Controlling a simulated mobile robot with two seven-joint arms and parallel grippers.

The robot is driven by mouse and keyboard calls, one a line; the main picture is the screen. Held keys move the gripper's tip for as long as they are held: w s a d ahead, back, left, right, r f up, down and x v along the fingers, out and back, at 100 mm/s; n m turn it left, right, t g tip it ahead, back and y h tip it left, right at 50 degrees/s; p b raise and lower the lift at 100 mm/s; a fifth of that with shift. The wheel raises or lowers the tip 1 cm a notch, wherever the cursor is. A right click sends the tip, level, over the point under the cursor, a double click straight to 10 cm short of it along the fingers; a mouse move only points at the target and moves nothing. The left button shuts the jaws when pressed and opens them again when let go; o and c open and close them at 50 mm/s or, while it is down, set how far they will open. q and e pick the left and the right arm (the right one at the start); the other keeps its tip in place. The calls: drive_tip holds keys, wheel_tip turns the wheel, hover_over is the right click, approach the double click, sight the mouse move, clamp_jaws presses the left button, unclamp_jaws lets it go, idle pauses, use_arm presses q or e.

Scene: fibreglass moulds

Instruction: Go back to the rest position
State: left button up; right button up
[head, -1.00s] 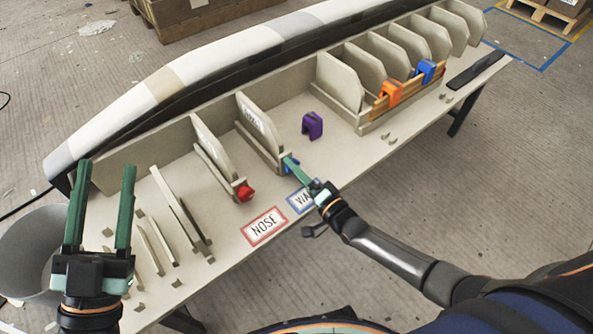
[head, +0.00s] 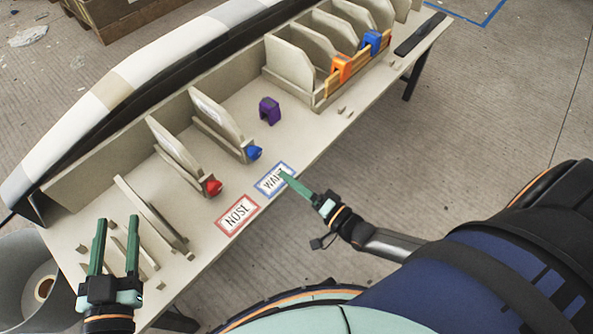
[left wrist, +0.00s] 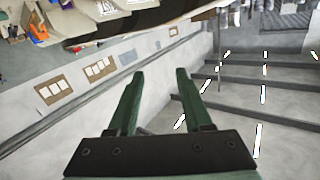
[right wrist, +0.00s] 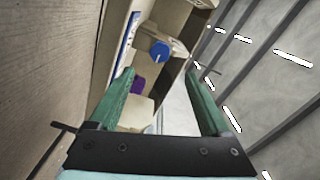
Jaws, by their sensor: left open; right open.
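My left gripper (head: 116,246) is open and empty over the left end of the table in the head view. Its green fingers point up and stand apart in the left wrist view (left wrist: 158,85). My right gripper (head: 282,175) is beside the table's front edge, near the blue-framed label (head: 275,181). The right wrist view (right wrist: 160,85) shows its fingers apart with nothing between them close by. A blue clamp (head: 254,152) sits on a mould rib's front end, apart from the right gripper.
A red clamp (head: 212,186) is on another rib. A purple clamp (head: 269,110) stands loose on the table (head: 300,135). Orange (head: 341,68) and blue (head: 371,42) clamps grip a wooden strip. A red-framed label (head: 238,214) lies near the edge. A grey bin (head: 22,262) stands left.

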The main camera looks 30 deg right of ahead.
use_arm(q)
drive_tip(key=shift+f+g, duration=0.3)
drive_tip(key=shift+f, duration=0.3)
use_arm(e)
drive_tip(key=shift+s+d, duration=0.2)
drive_tip(key=shift+s, duration=0.35)
